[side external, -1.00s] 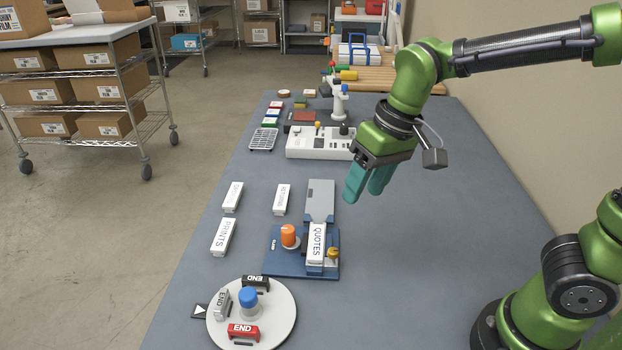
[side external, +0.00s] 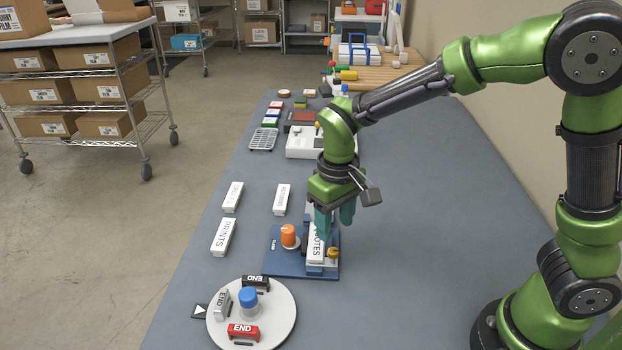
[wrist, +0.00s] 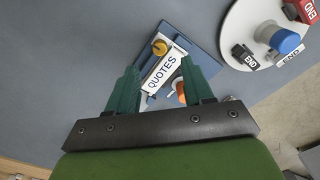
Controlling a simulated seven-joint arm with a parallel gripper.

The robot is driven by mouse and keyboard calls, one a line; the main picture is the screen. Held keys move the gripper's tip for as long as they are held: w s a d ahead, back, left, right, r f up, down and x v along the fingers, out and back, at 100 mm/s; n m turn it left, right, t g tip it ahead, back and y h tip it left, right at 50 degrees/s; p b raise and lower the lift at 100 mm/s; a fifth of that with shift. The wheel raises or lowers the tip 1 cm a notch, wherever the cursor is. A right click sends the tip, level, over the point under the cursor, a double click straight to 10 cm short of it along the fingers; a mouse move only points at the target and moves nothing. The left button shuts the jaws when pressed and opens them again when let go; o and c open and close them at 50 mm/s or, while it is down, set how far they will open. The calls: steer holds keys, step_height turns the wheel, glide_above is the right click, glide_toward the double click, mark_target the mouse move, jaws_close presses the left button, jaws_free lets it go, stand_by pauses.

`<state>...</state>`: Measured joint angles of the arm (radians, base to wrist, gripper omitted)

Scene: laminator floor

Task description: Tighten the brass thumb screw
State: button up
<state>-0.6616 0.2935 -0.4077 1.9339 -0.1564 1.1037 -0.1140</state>
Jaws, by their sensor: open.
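The brass thumb screw (side external: 333,252) sits at the right side of the blue fixture (side external: 290,267), beside the white QUOTES block (side external: 315,252). In the wrist view the brass screw (wrist: 160,47) shows past the far end of the QUOTES block (wrist: 163,70). My gripper (side external: 334,226) hangs over the back part of the fixture, fingers pointing down. Its teal fingers are apart, with nothing seen held between them. In the side view the fingers partly cover the QUOTES block. In the wrist view the screw lies ahead of the fingertips.
An orange knob (side external: 289,236) stands on the fixture's left. A round white turntable (side external: 283,309) with a blue knob (side external: 248,297) and END blocks is in front. White blocks, including PRINTS (side external: 223,237), lie left. A white machine (side external: 303,142) stands behind. The table's right side is clear.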

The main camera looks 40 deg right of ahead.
mark_target(333, 250)
step_height(333, 250, down, 6)
steer(key=shift+f, duration=0.25)
jaws_close()
stand_by(0.3)
